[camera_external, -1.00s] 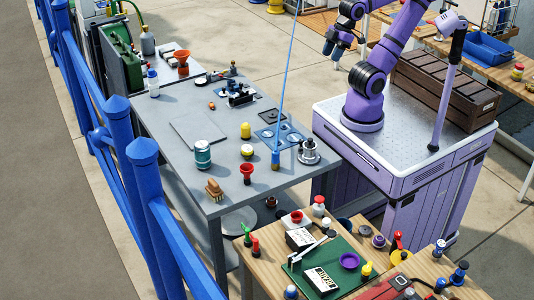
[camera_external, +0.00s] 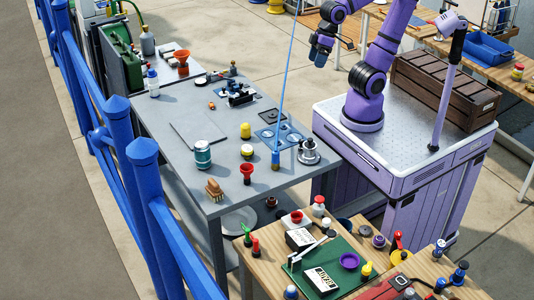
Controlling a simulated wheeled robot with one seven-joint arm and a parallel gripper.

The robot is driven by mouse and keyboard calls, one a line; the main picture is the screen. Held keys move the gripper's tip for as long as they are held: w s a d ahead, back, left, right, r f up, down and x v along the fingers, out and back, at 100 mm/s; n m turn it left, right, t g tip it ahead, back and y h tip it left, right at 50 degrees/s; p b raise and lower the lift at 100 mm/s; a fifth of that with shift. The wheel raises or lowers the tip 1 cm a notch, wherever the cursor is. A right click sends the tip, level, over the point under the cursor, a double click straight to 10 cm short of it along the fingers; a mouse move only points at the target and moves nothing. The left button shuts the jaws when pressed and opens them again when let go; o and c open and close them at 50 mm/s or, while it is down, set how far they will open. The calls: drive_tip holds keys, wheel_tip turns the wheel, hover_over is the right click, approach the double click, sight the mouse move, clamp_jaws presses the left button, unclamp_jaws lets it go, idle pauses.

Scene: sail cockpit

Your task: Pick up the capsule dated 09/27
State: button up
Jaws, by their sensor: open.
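No date is legible in this view, so I cannot tell which object is the capsule dated 09/27. Small capsule-like pieces stand on the grey metal table (camera_external: 180,185): a yellow-topped one (camera_external: 246,130) and a white one with a dark base (camera_external: 247,151). A teal canister with a white lid (camera_external: 203,154) stands left of them. My gripper (camera_external: 318,60) hangs at the end of my purple arm, in the air beyond the table's right side. It is open, small in the picture, and apart from all these objects.
A thin blue pole (camera_external: 287,75) rises beside a metal fitting (camera_external: 308,152) at the table's right. A red funnel (camera_external: 247,171) stands near the front. A wooden bench (camera_external: 262,275) with several small items is in front. A blue railing (camera_external: 145,155) runs along the left.

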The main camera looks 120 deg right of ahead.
drive_tip(key=w+d+f+m+g, duration=0.1)
drive_tip(key=w+d+f+m, duration=0.2)
drive_tip(key=w+f+m, duration=0.35)
drive_tip(key=m+g, duration=0.3)
drive_tip(key=m, duration=1.7)
hover_over(247, 148)
wheel_tip(247, 148, down, 24)
drive_tip(key=shift+s+d+f+m+h, duration=0.2)
drive_tip(key=shift+d+f+m+h, duration=0.05)
drive_tip(key=shift+f+m+h, duration=0.1)
wheel_tip(247, 148, down, 5)
drive_tip(key=shift+f, duration=0.2)
drive_tip(key=shift+w+a+f, duration=0.1)
drive_tip(key=shift+a+f, duration=0.05)
drive_tip(key=shift+f, duration=1.15)
drive_tip(key=shift+w+a+f, duration=0.1)
drive_tip(key=shift+a+f, duration=0.05)
drive_tip(key=shift+f, duration=1.1)
drive_tip(key=shift+c, duration=0.4)
